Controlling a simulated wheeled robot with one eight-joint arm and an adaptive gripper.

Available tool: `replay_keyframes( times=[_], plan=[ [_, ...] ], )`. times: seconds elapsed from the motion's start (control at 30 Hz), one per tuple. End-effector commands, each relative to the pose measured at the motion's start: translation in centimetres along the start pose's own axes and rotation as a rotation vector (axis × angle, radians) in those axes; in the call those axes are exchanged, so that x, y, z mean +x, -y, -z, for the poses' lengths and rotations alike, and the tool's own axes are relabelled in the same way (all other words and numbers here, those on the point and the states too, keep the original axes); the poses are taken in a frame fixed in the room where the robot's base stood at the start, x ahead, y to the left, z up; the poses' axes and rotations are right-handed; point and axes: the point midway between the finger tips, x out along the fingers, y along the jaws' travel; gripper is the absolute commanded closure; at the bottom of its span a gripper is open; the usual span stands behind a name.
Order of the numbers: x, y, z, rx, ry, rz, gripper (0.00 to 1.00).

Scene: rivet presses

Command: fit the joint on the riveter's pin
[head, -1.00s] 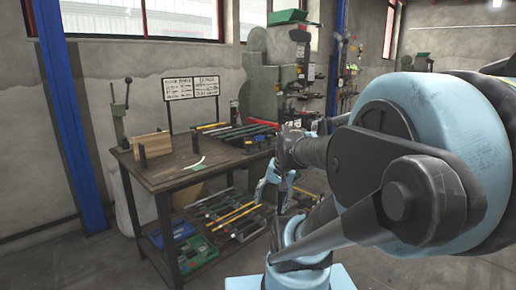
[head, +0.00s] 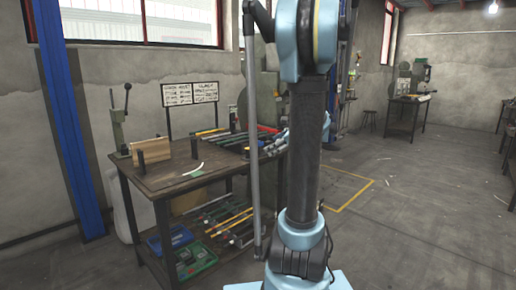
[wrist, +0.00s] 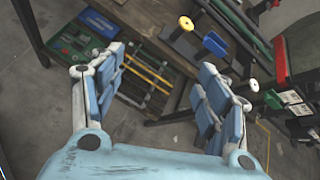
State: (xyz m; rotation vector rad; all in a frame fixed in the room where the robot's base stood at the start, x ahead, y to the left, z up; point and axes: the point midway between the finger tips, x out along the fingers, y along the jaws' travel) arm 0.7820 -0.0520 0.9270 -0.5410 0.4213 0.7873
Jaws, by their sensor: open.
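My gripper (wrist: 160,68) is open in the wrist view, its two blue-padded fingers spread wide with nothing between them. It points down over the bench's near end and the lower shelf, and touches nothing that I can see. In the head view my upright arm hides most of the grey-green riveter (head: 265,92), so its pin is not visible. I cannot tell any part for certain as the joint. Long bars with coloured ends (head: 228,136) lie on the bench's right part; yellow, blue and white ends (wrist: 215,43) show in the wrist view.
The wooden workbench (head: 150,184) holds a hand press (head: 118,122), a wooden block (head: 150,148) and a white curved strip (head: 194,168). Its lower shelf carries blue and green trays (head: 195,257) and several bars. Open floor (head: 420,190) lies to the right.

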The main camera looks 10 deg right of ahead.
Motion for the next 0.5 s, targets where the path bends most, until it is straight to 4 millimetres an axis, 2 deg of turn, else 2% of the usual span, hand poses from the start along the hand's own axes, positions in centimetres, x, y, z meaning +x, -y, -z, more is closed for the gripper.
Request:
replay_keyframes(
  times=[0.03, 0.2, 0.33, 0.5],
  plan=[
    [-0.1, 2.0, 0.4, 0.071, 0.025, 0.025, 0.32],
    [-0.3, 6.7, 1.2, 0.28, 0.111, 0.08, 0.32],
    [-0.5, 8.6, 1.6, 0.369, 0.152, 0.1, 0.32],
    [0.1, 9.4, 1.7, 0.402, 0.167, 0.105, 0.32]
  ],
)
